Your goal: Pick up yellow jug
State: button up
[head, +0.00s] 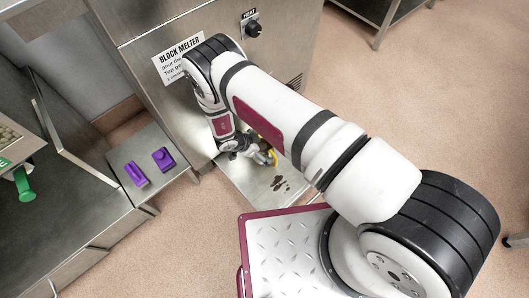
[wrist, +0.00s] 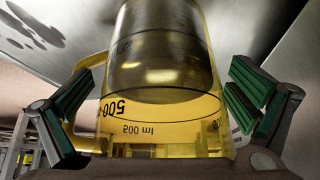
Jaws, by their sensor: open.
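The yellow jug (wrist: 162,75) is a clear yellow-tinted vessel with black measuring marks, including "500 ml". In the wrist view it fills the middle, with its handle (wrist: 84,88) on the left. My gripper (wrist: 158,98) is open, one green-padded finger on each side of the jug, with gaps visible beside it. In the head view a small yellow part of the jug (head: 275,157) shows past my gripper (head: 262,155), over the metal shelf at the foot of the block melter. My arm hides most of the jug there.
The block melter (head: 130,48) stands behind the shelf (head: 240,185), which has dark brown spots (head: 279,183). Two purple objects (head: 135,174) (head: 163,158) lie on a low metal stand (head: 150,195) to the left. Open floor (head: 185,250) lies in front.

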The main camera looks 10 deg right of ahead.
jog(key=c, duration=1.8)
jog(key=shift+d, duration=0.15)
jog(key=shift+r+p, duration=0.3)
jog(key=shift+r, duration=0.05)
jog(key=shift+c, duration=0.8)
jog(key=shift+w+r, duration=0.1)
jog(key=shift+r, duration=0.1)
jog(key=shift+r, duration=0.2)
